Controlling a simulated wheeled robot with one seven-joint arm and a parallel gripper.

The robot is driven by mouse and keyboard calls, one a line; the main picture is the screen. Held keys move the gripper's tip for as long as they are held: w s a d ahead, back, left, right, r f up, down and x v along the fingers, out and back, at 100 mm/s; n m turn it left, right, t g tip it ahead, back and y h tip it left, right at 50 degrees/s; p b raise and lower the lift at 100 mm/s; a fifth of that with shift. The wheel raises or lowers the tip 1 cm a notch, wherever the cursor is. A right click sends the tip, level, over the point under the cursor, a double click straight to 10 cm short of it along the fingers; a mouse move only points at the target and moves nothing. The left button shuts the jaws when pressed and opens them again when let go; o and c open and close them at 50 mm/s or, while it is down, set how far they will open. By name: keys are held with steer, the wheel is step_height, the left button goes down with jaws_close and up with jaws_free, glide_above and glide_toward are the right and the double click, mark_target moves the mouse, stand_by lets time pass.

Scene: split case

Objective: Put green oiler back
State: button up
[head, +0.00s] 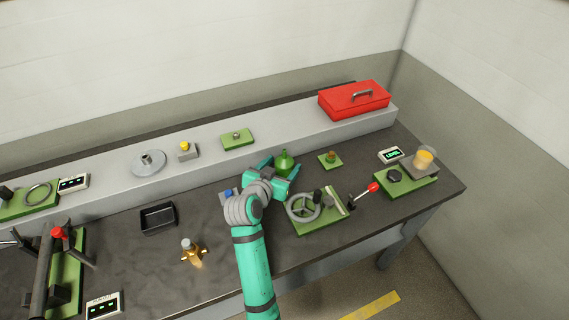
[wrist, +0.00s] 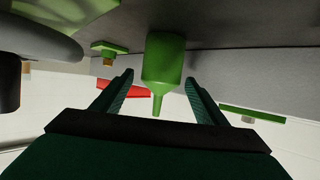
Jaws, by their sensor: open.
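The green oiler (head: 284,160) is a squat can with a narrow spout. It stands on the dark bench, close in front of the raised grey shelf. In the wrist view the oiler (wrist: 163,62) appears upside down, spout pointing down in the picture. My gripper (head: 280,168) is open, with one finger on each side of the oiler. In the wrist view my fingertips (wrist: 160,77) flank its body with a visible gap on both sides. The oiler's lower part is partly hidden by my gripper in the head view.
A green plate with a brown piece (head: 330,160) lies right of the oiler. A handwheel fixture (head: 303,207) stands close at front right, a small blue piece (head: 226,195) at left. The grey shelf (head: 292,134) behind carries a red toolbox (head: 354,100) and a green plate (head: 237,139).

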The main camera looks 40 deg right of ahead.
steer(key=v, duration=0.9)
steer(key=shift+s+a+r, duration=0.2)
steer(key=shift+a+r, duration=0.05)
steer(key=shift+r, duration=0.05)
steer(key=shift+w, duration=0.1)
